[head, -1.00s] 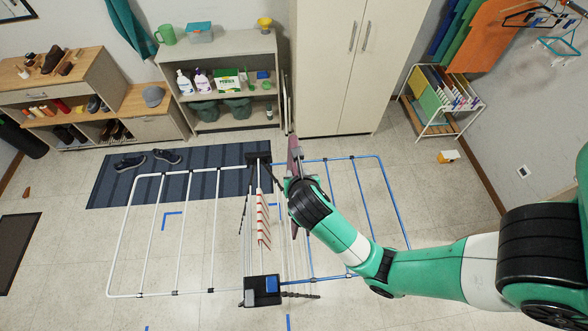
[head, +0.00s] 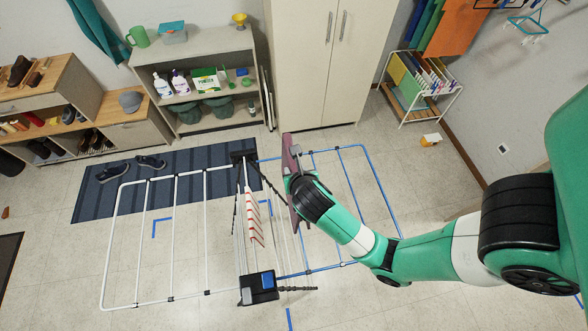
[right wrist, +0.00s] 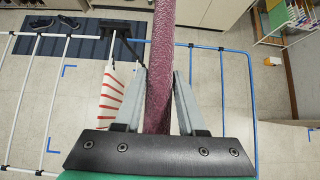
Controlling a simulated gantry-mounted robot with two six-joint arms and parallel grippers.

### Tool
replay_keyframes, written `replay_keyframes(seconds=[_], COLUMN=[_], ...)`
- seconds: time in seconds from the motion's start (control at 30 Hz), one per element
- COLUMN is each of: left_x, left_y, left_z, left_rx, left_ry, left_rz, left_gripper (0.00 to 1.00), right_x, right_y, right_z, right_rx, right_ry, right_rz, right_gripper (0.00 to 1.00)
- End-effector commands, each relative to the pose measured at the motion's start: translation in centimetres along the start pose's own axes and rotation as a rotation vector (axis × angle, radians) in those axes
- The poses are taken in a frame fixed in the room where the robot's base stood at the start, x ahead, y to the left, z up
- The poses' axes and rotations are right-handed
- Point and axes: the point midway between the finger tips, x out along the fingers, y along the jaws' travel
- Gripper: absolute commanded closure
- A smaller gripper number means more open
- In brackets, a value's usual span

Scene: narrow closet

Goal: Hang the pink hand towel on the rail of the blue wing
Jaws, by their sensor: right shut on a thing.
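The pink hand towel (head: 291,155) hangs as a narrow, dark pink strip from my right gripper (head: 294,178). In the right wrist view the towel (right wrist: 161,45) runs between the two fingers of the gripper (right wrist: 160,80), which are shut on it. The blue wing (head: 354,172) of the drying rack spreads out to the right, with several blue rails. The towel is seen over the wing's inner side, near the rack's middle. I cannot tell its height above the rails, and my arm hides part of the wing. My left gripper is not in view.
A red-and-white striped cloth (head: 254,218) hangs at the rack's middle, left of the towel. The white wing (head: 113,245) extends left over a dark striped mat (head: 85,200). A tall cabinet (head: 318,80) and a shelf unit (head: 203,63) stand behind.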

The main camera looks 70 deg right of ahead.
Motion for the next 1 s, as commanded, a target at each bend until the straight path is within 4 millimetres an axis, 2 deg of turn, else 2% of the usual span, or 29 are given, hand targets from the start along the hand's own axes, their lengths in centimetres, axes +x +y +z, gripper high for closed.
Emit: replay_keyframes(seconds=[0.23, 0.7, 1.0], left_x=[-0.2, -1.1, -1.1], left_y=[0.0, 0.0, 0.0], left_z=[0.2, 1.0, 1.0], left_rx=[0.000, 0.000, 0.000], left_ry=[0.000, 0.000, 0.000], left_rz=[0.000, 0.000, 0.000], left_gripper=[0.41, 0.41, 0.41], right_x=[0.4, 2.1, 2.3], right_y=[0.0, 0.0, 0.0], right_z=[-0.4, -2.4, -2.5], right_rx=[0.001, 0.001, 0.001], right_ry=[-0.001, 0.004, 0.004], right_rz=[0.001, 0.003, 0.003], right_gripper=[1.00, 1.00, 1.00])
